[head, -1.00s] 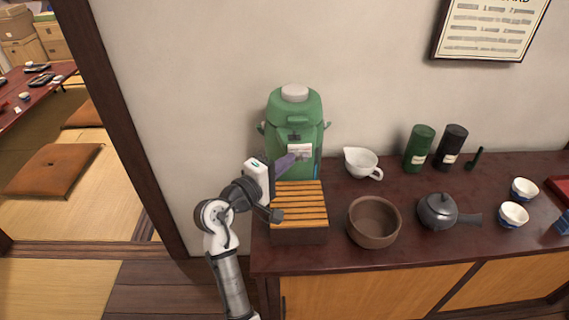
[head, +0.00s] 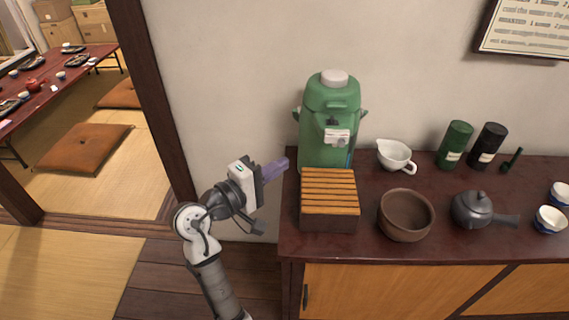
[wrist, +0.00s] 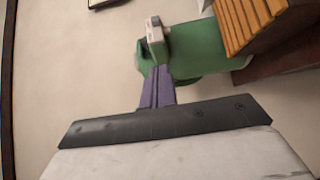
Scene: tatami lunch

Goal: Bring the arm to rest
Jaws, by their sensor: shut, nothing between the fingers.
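My gripper (head: 277,168) is in the head view, left of the sideboard's edge, with its purple fingers pointing right toward the green dispenser. The fingers are shut and empty. In the wrist view my gripper (wrist: 160,72) shows as two purple fingers pressed together. The green dispenser (head: 320,120) stands at the back left end of the sideboard. In the wrist view the green dispenser (wrist: 200,50) lies beyond the fingertips. I see a gap between fingertips and dispenser in the head view.
A slatted wooden box (head: 330,220) stands in front of the dispenser on the dark sideboard (head: 430,255). A brown bowl (head: 405,215), a white pitcher (head: 395,155) and a dark teapot (head: 473,208) stand to its right. A wooden post (head: 155,100) rises behind my arm. Floor left of the sideboard is free.

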